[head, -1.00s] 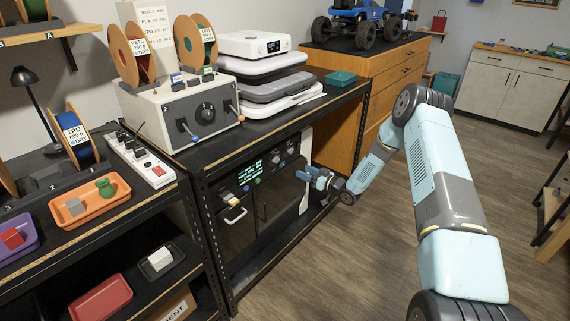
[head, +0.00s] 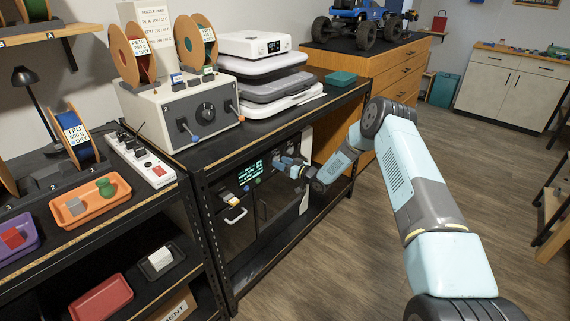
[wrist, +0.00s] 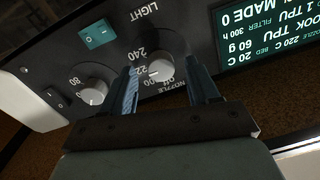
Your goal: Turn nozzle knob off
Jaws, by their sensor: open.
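In the head view my gripper (head: 288,164) is at the printer's front panel (head: 250,173), right of the lit display, and hides the knob.
A second white knob (wrist: 95,92) marked "80" sits left of the nozzle knob in the wrist view. A teal rocker switch (wrist: 97,34), a dark switch (wrist: 54,98) and the display (wrist: 265,35) are close by. The printer stands inside a black shelf frame (head: 285,118).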

